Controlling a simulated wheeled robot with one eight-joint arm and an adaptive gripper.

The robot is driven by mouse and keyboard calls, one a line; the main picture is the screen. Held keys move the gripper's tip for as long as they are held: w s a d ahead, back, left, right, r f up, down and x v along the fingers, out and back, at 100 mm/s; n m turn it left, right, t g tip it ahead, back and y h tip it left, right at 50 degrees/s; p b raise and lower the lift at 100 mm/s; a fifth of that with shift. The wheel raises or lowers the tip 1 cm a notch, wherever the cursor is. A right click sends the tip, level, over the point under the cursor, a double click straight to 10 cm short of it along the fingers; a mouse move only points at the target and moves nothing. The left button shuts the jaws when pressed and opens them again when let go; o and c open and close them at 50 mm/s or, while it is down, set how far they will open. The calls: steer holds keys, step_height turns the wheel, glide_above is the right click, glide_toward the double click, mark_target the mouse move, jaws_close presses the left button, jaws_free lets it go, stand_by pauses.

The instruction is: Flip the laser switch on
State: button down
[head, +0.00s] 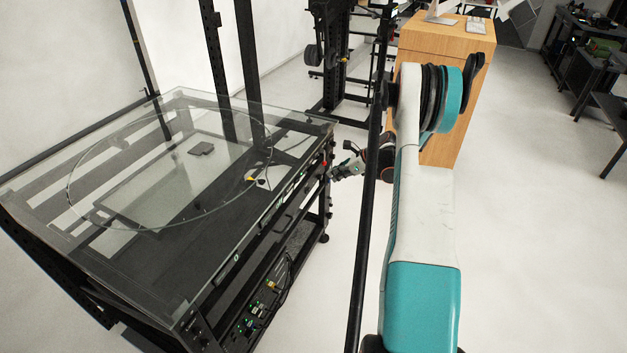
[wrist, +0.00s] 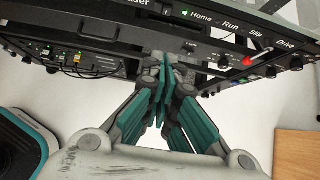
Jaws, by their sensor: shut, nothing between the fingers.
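The turntable's control panel (wrist: 230,28) runs across the top of the wrist view. It bears a partly cut-off label ending in "ser", then Home, Run, Slip and Drive. I cannot make out the laser switch itself. My gripper (wrist: 163,62) is shut and empty, its fingertips just below the panel near the cut-off label. Whether they touch the panel front is unclear. In the head view my gripper (head: 334,176) is small, beside the right edge of the turntable cart (head: 255,255), partly behind my arm.
The cart has a glass top (head: 110,130). A red button (wrist: 248,61) sticks out near Slip. Electronics with green lights (head: 250,322) sit on the cart's lower shelf. A wooden cabinet (head: 445,45) stands behind my arm.

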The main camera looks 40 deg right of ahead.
mark_target(297, 180)
steer(key=w+r+b+x, duration=0.2)
steer(key=b+x, duration=0.1)
steer(key=x, duration=0.9)
steer(key=shift+w+a+f+b, duration=0.2)
steer(key=shift+w+a+b, duration=0.1)
steer(key=shift+a, duration=0.1)
steer(key=shift+w+n, duration=0.35)
steer(key=shift+n, duration=0.15)
steer(key=shift+s+a+b, duration=0.1)
steer(key=shift+b, duration=0.2)
steer(key=shift+s+a+y, duration=0.3)
steer(key=shift+a, duration=0.3)
